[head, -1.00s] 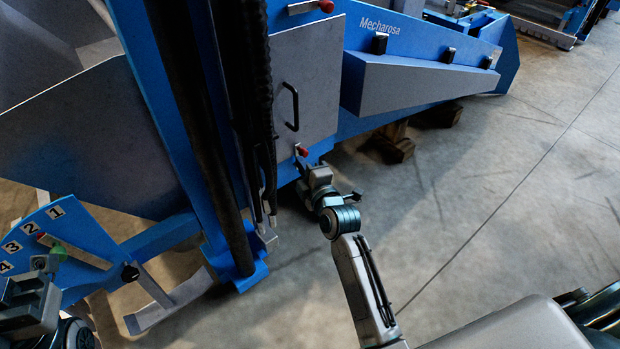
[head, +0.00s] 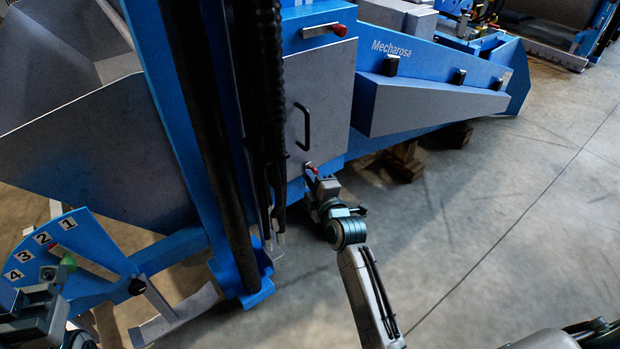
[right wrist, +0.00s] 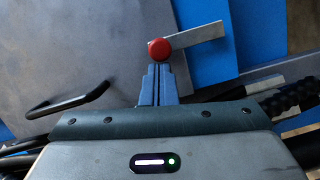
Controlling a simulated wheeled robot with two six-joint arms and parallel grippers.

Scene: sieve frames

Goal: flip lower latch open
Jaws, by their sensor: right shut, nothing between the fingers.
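The lower latch shows in the right wrist view as a grey bar (right wrist: 200,38) with a red knob (right wrist: 159,49) at its left end. The bar points right and slightly up. In the head view its red knob (head: 313,170) is at the lower edge of the grey door (head: 325,95). My right gripper (right wrist: 160,72) is shut and empty, its fingertips just below the knob; whether they touch it I cannot tell. In the head view, my right gripper (head: 318,183) partly hides the latch. My left gripper (head: 47,275) is at the lower left, beside a numbered blue plate (head: 85,240).
An upper latch (head: 322,30) with a red knob sits above the door. A black door handle (head: 302,127) sticks out; it also shows in the right wrist view (right wrist: 70,103). Black hoses (head: 265,110) hang left of the door. The floor (head: 480,230) at right is clear.

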